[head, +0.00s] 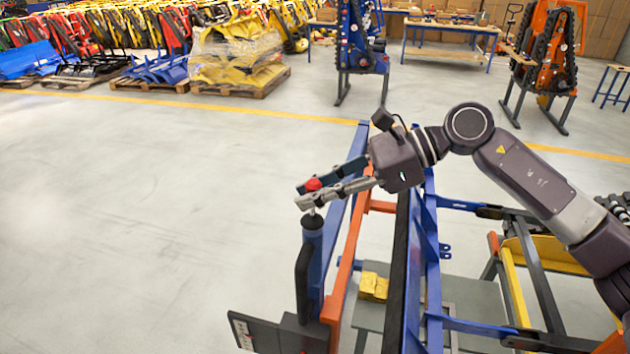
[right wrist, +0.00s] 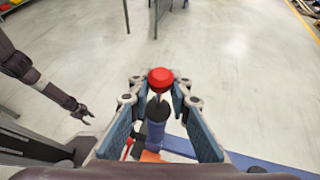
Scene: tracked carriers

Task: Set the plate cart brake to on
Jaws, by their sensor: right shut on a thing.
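The brake lever's red knob (head: 314,184) sits on a thin stem on top of a blue post (head: 312,238) at the near end of the plate cart. The cart (head: 413,262) has a blue and orange frame. My right gripper (head: 302,195) reaches in from the right and is shut on the red knob. In the right wrist view the knob (right wrist: 160,77) shows between the fingertips, with the post below it. I cannot tell the brake's setting. My left gripper (right wrist: 82,112) shows small in the right wrist view, away from the cart, open and empty.
A black handle (head: 303,283) and a dark plate (head: 257,333) are at the foot of the post. A yellow block (head: 374,286) lies on a grey surface behind the orange bar. Open floor (head: 130,220) extends to the left. Pallets and tracked carriers stand farther back.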

